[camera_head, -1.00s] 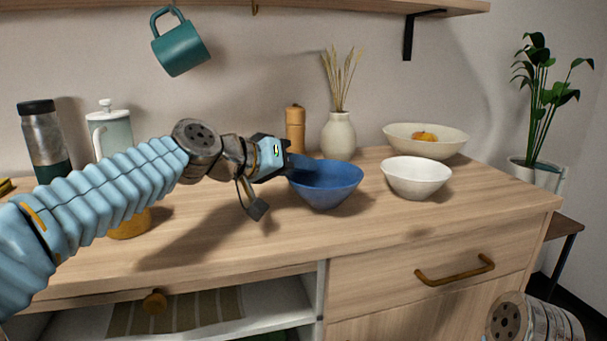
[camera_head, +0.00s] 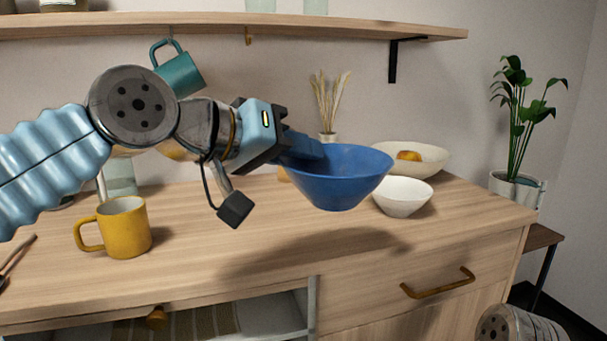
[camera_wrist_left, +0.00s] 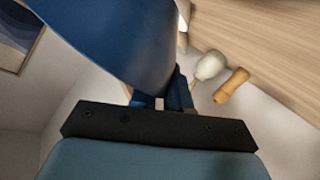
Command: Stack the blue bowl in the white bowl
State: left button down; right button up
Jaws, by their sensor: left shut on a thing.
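The blue bowl (camera_head: 338,182) is held in the air above the wooden counter, close to upright, in the head view. My left gripper (camera_head: 300,148) is shut on its left rim. In the left wrist view the blue bowl (camera_wrist_left: 110,40) fills the upper middle, at the gripper fingers (camera_wrist_left: 160,102). The small white bowl (camera_head: 404,199) stands on the counter to the right of the blue bowl and is empty as far as I can see. The blue bowl partly overlaps it in the picture. My right gripper is not in view.
A larger cream bowl (camera_head: 432,160) with an orange fruit (camera_head: 409,156) stands behind the white bowl. A yellow mug (camera_head: 125,230) stands at the left. A teal mug (camera_head: 181,74) hangs under the shelf (camera_head: 300,28). The vase (camera_wrist_left: 211,64) and wooden mill (camera_wrist_left: 232,85) show in the wrist view.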

aim_at(397, 207)
jog(key=k, duration=0.9)
